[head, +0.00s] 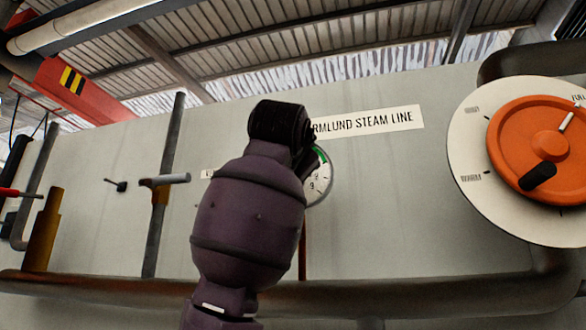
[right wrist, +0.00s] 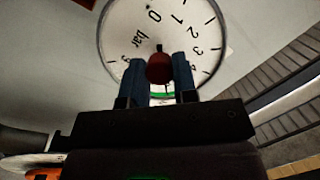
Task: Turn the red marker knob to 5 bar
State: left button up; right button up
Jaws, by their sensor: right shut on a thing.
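The red marker knob (right wrist: 159,70) sits at the middle of a round white gauge dial (right wrist: 118,28) in the right wrist view. My right gripper (right wrist: 160,64) is shut on it, with one blue finger on each side. Numbers from 0 to 4, a 9 and the word "bar" show on the dial; its lower part is hidden behind the gripper. I cannot tell which number the marker points at. In the head view the dial (head: 319,182) shows only partly, behind my right arm, which hides the knob and fingers. My left gripper is not in view.
An orange handwheel (head: 520,130) on a white round plate (head: 468,130) is at the right. A "…RMLUND STEAM LINE" sign (head: 370,122) is above the dial. A pipe (head: 400,300) runs low along the grey wall; pipes and valve handles (head: 165,180) stand at the left.

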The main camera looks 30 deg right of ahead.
dwell(0.3)
jog(key=shift+r, duration=0.1)
jog(key=o, duration=0.9)
jog(key=b+v, duration=0.2)
jog(key=v, duration=0.9)
jog(key=shift+d, duration=0.1)
